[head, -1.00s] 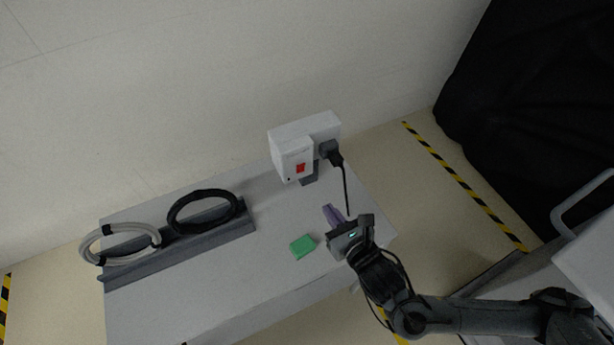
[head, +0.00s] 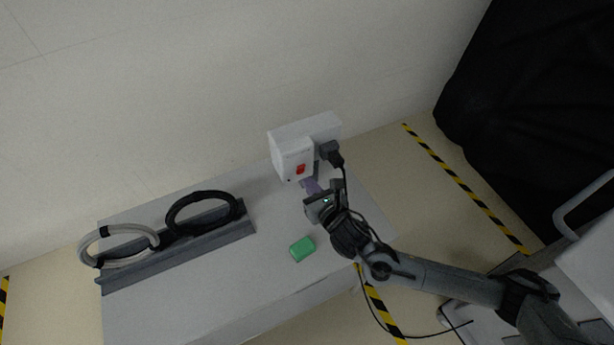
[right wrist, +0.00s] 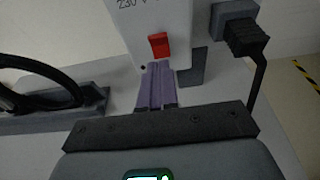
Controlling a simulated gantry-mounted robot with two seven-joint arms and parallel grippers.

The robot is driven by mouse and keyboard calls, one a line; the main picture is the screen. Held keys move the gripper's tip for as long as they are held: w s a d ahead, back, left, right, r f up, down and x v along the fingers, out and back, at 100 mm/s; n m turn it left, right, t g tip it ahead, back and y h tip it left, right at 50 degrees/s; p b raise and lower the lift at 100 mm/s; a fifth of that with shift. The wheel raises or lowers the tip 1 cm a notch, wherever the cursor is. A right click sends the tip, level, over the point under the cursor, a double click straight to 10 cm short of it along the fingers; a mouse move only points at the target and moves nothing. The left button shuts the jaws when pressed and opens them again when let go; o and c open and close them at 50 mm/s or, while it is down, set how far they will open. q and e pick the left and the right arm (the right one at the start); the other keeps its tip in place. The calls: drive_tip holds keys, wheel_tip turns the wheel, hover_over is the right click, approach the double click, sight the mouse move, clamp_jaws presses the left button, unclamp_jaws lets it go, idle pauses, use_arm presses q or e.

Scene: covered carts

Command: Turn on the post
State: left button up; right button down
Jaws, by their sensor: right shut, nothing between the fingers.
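The post is a white box (head: 292,160) standing on the cart, with a red rocker switch (head: 300,169) on its front face. A black plug (head: 330,152) with a cable sits on its right side. In the right wrist view the red switch (right wrist: 159,45) shows just beyond my fingers, and the white box (right wrist: 150,18) carries part of a "230 V" label. My right gripper (head: 311,186) has its purple fingers shut and empty, just below and in front of the switch. Its fingertips (right wrist: 156,68) appear close under the switch; contact cannot be told. My left gripper is not in view.
A grey cart top (head: 215,285) bears a green block (head: 302,249) and a grey rail (head: 180,247) with a black cable coil (head: 203,194) and a white hose coil (head: 118,262). The plug's cable hangs beside my right gripper. A wall stands behind.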

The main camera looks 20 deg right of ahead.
sight(301, 168)
drive_tip(key=shift+w+a+r, duration=0.1)
drive_tip(key=shift+w+r, duration=0.25)
drive_tip(key=shift+w, duration=0.2)
drive_tip(key=shift+w+r, duration=0.3)
drive_tip(key=shift+w, duration=0.25)
drive_tip(key=r+p, duration=0.1)
drive_tip(key=p, duration=0.1)
drive_tip(key=g+p, duration=0.1)
drive_tip(key=p, duration=0.1)
drive_tip(key=shift+w+r+p, duration=0.3)
drive_tip(key=shift+w+r, duration=0.05)
drive_tip(key=shift+w, duration=0.05)
drive_tip(key=shift+w+f+p, duration=0.1)
drive_tip(key=shift+f+p, duration=0.1)
drive_tip(key=shift+p, duration=0.1)
drive_tip(key=shift+f+b, duration=0.25)
drive_tip(key=shift+b, duration=0.1)
drive_tip(key=shift+r+p, duration=0.7)
drive_tip(key=shift+r, duration=0.1)
